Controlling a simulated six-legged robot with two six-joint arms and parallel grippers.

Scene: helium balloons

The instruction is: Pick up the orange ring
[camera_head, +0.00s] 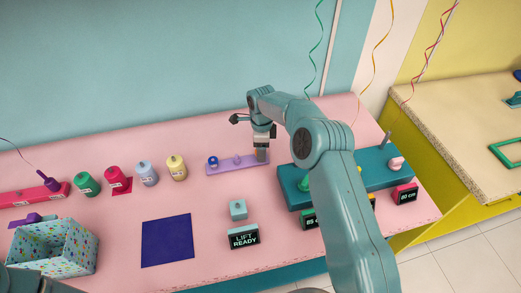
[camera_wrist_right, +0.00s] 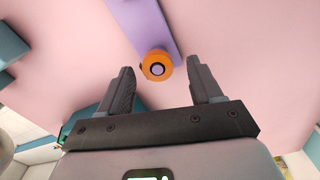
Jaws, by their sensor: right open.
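In the head view my right gripper (camera_head: 262,155) points down over the right end of the purple strip (camera_head: 226,168) and hides the ring. My left gripper is out of view.
On the strip are a blue ring (camera_head: 213,162) and a bare purple peg (camera_head: 237,160). Colored bottles (camera_head: 148,174) stand to the left. A teal block (camera_head: 291,195) with pegs lies to the right. A "LIFT READY" sign (camera_head: 244,237) and a grey cube (camera_head: 238,210) stand in front.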

